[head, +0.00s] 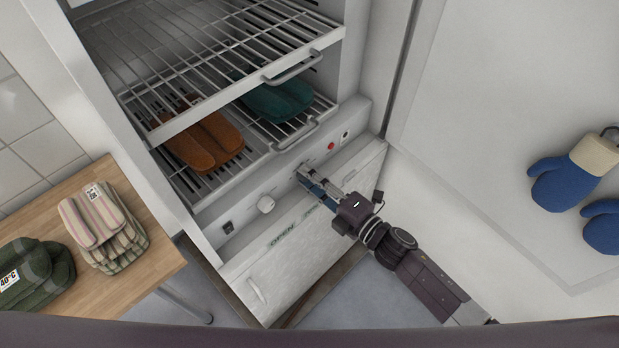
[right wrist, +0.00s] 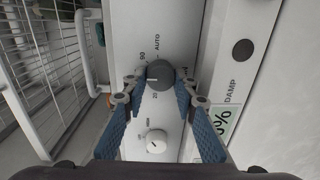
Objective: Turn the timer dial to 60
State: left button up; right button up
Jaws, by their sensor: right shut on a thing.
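The timer dial (right wrist: 159,74) is a dark grey round knob on the white cabinet panel, seen in the right wrist view. A short white mark on it points left in that view, between a printed 20 and what looks like 90 or 50; AUTO is printed farther out. My right gripper (right wrist: 158,82) is shut on the dial, one fingertip at each side of it. In the head view my right gripper (head: 304,174) reaches the panel from the lower right and hides the dial. My left gripper is not in view.
A white knob (right wrist: 156,142) sits near the dial; it also shows in the head view (head: 266,204). A wooden table (head: 165,255) stands left. Blue mitts (head: 560,185) hang on the open door.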

jog(key=o, duration=1.1)
jog(key=shift+o, duration=0.3)
jog(key=shift+f, duration=0.1)
jog(key=shift+s+f, duration=0.1)
jog(key=shift+d, duration=0.1)
jog(key=shift+s+d+f, duration=0.1)
jog(key=shift+s+d, duration=0.1)
jog(key=shift+s, duration=0.05)
jog(key=v, duration=0.7)
jog(key=shift+r, duration=0.4)
jog(key=shift+w+d, duration=0.1)
